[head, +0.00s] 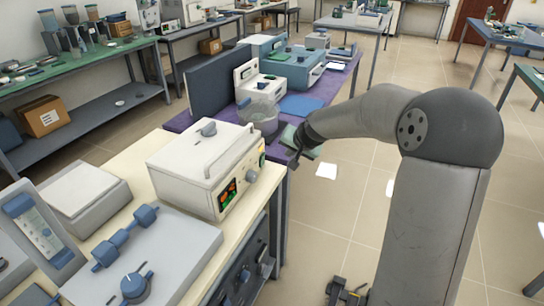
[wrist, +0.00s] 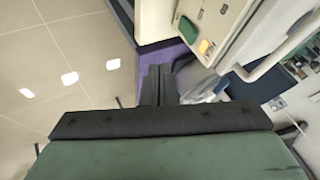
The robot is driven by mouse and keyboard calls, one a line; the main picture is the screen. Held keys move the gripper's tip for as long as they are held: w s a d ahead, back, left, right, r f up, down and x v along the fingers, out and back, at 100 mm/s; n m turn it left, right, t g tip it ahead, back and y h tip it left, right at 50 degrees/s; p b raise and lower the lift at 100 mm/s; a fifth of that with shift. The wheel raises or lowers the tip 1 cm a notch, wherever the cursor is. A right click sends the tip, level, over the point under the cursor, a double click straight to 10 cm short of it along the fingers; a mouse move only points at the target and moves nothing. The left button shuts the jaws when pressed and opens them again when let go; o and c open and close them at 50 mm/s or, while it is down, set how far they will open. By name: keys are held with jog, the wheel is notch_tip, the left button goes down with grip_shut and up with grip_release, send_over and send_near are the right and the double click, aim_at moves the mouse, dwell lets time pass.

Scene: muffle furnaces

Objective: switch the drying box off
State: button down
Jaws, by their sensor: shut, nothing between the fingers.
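A white box (head: 206,167) with a lid handle stands on the cream bench. Its front has a small lit green and orange panel (head: 228,193) and a grey knob (head: 251,177). My gripper (head: 296,160) is just right of the box's far front corner, apart from it, beside the bench. In the wrist view its dark fingers (wrist: 158,85) are together and empty. Beyond them is a pale panel (wrist: 225,25) with a green switch (wrist: 189,30) and a yellow button (wrist: 204,47). It seems to be this box's front; the switch's setting cannot be told.
Blue-grey instruments (head: 295,68) stand farther back. A grey unit with blue knobs (head: 150,255) is in front. The tiled floor (head: 345,215) on the right has free room.

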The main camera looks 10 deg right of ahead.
aim_at(263, 160)
jog(key=w+a+f, duration=0.1)
jog(key=w+f, duration=0.1)
jog(key=w+a+f+p, duration=0.1)
jog(key=w+f, duration=0.2)
jog(key=w+a+f, duration=0.2)
jog(key=shift+w+f+p, duration=0.15)
jog(key=shift+w+p, duration=0.15)
jog(key=shift+w+a, duration=0.4)
jog(key=shift+a, duration=0.1)
jog(key=shift+w+a+g+p, duration=0.2)
jog(key=shift+a+g+p, duration=0.1)
jog(key=shift+a+p, duration=0.1)
jog(key=shift+d+h, duration=0.1)
jog(key=shift+h, duration=0.2)
